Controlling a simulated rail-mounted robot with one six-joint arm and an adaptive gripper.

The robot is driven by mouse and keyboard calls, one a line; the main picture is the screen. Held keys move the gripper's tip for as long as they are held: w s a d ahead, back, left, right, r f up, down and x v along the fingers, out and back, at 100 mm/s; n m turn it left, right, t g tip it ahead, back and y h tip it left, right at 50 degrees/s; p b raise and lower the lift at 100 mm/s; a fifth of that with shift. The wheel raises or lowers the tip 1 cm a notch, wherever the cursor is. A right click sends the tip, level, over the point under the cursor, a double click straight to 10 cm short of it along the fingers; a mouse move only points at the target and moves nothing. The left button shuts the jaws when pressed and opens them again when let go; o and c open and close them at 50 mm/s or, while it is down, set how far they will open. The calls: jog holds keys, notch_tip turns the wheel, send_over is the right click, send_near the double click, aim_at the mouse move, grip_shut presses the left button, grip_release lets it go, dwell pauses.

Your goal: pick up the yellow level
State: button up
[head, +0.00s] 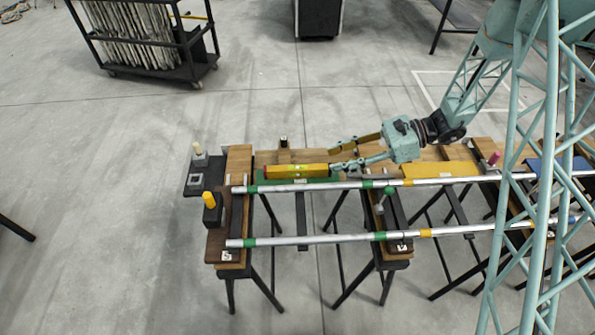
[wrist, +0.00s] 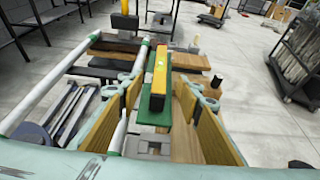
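The yellow level (head: 297,171) lies on a green mat (head: 262,178) near the left end of the wooden rack in the head view. In the wrist view the level (wrist: 160,68) lies lengthwise ahead, on the green mat (wrist: 149,103). My gripper (head: 335,158) is open beside the level's right end. In the wrist view its fingers, with wood-coloured pads, are spread wide to either side (wrist: 160,92), and the level lies ahead of and between them. Nothing is held. Whether the fingertips overlap the level's near end is hard to tell.
Two long silver poles with coloured bands run along the front of the rack; the upper pole (head: 325,185) passes close to the mat. A yellow mat (head: 425,170) lies to the right. A black cart (head: 150,40) stands behind.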

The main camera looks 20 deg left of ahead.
aim_at(305, 167)
jog(key=b+x, duration=0.1)
jog(key=x, duration=0.7)
jog(key=shift+s+a+f, duration=0.1)
jog(key=shift+a, duration=0.05)
jog(key=shift+a, duration=0.1)
jog(key=shift+b+x, duration=0.95)
jog(key=shift+x, duration=1.6)
jog(key=shift+c, duration=0.7)
jog(key=c, duration=0.8)
